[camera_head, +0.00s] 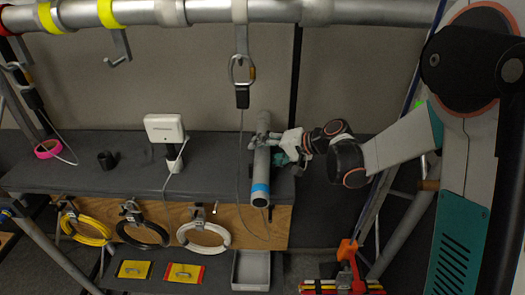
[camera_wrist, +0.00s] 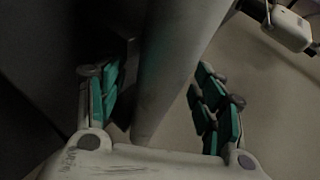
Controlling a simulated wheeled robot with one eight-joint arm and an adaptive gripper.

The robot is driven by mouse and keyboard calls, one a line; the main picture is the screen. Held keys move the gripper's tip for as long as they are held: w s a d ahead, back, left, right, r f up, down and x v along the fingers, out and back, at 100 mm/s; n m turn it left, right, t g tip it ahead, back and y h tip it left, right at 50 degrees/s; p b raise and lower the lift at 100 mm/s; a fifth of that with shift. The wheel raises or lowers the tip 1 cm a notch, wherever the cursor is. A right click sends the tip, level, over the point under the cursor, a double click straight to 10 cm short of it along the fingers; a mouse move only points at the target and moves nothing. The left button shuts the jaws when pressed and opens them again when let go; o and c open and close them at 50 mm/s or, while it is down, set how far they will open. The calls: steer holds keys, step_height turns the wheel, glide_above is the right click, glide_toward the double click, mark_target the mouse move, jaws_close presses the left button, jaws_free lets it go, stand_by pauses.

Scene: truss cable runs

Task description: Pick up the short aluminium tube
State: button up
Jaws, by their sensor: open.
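The short aluminium tube (camera_head: 261,170) is a grey cylinder with a blue band near its lower end. In the wrist view the tube (camera_wrist: 172,65) runs between my open green-padded fingers (camera_wrist: 160,98). Gaps show between the tube and the pads on both sides. Whether any finger touches it, I cannot tell. My fingers hide part of the tube's upper end in the head view.
A dark bench (camera_head: 90,178) holds a pink tape roll (camera_head: 48,148) and a white boxed device (camera_head: 165,128). A carabiner (camera_head: 241,70) on a strap hangs from the overhead truss pipe (camera_head: 275,11), close left of the tube. Cable coils (camera_head: 203,236) hang on the bench front.

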steer(key=c, duration=1.4)
steer(key=shift+r, duration=0.1)
